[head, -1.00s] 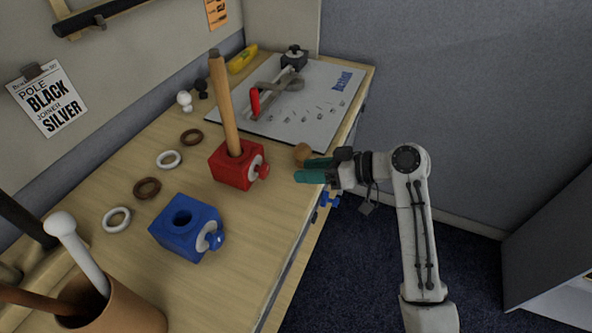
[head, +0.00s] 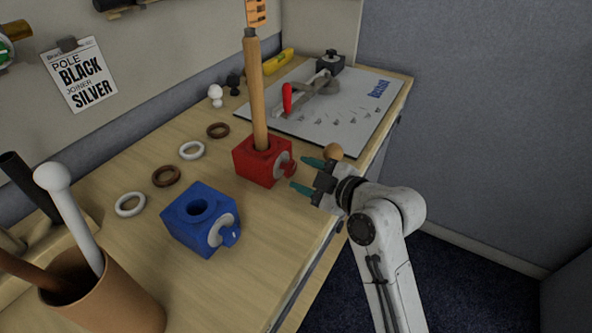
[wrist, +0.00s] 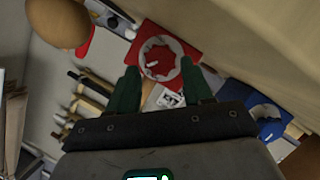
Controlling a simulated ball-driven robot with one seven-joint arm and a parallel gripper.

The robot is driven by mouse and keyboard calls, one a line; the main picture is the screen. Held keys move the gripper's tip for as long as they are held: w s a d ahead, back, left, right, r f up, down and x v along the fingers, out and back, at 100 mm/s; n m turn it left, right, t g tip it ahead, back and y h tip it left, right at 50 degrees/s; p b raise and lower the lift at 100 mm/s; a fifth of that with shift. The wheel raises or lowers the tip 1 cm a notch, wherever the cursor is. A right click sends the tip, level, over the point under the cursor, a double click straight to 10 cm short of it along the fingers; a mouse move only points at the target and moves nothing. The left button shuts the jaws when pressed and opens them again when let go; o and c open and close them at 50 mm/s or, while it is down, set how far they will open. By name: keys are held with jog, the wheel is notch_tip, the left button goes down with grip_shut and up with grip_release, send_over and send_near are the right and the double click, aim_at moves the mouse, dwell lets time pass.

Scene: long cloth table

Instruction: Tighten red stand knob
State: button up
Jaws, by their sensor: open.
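The red stand (head: 258,164) is a cube block with a wooden pole (head: 256,95) standing upright in its top. Its red knob (head: 290,165), set on a pale round disc, faces my gripper. My gripper (head: 302,175) has green fingers spread apart and empty, just right of the knob with a small gap. In the wrist view the red knob (wrist: 158,61) shows ahead, between and just beyond the two fingertips (wrist: 164,75). The red stand (wrist: 194,52) appears behind it.
A blue stand (head: 195,228) with a blue knob sits nearer. A wooden ball (head: 333,151) lies close beside my gripper. Several rings lie left of the stands. A brown cup (head: 105,300) holds poles. A board with a red-handled tool (head: 287,98) lies at the back.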

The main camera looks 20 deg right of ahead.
aim_at(293, 170)
jog(key=shift+x, duration=1.7)
jog(key=shift+c, duration=0.5)
jog(key=c, duration=0.7)
